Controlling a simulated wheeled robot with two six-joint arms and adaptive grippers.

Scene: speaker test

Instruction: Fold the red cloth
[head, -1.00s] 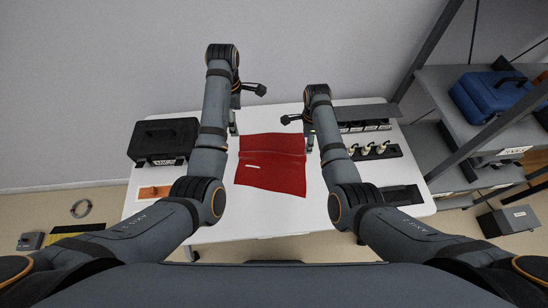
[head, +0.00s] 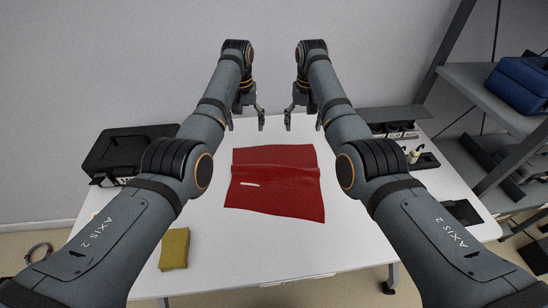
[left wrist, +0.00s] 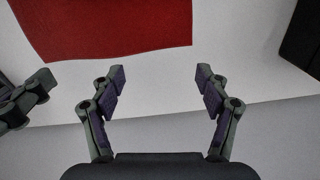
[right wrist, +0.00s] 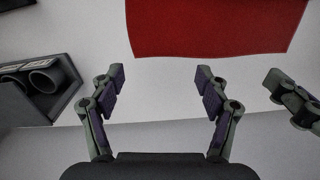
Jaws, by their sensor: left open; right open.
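The red cloth (head: 285,200) lies spread on the white table (head: 330,255), with a ridge across it and a small white mark. My left gripper (head: 246,126) and right gripper (head: 303,125) are side by side beyond the cloth's far edge, pointing down. Both are open and empty, apart from the cloth. In the left wrist view, the cloth (left wrist: 110,25) is ahead and to the left of my left gripper (left wrist: 160,74). In the right wrist view, the cloth (right wrist: 210,25) is ahead and to the right of my right gripper (right wrist: 159,74).
A black case (head: 120,152) stands at the table's left. A yellowish pad (head: 174,248) lies at the near left. A dark holder (head: 425,164) with pale parts is at the right. A shelf with a blue case (head: 518,84) stands further right. Table in front of the cloth is clear.

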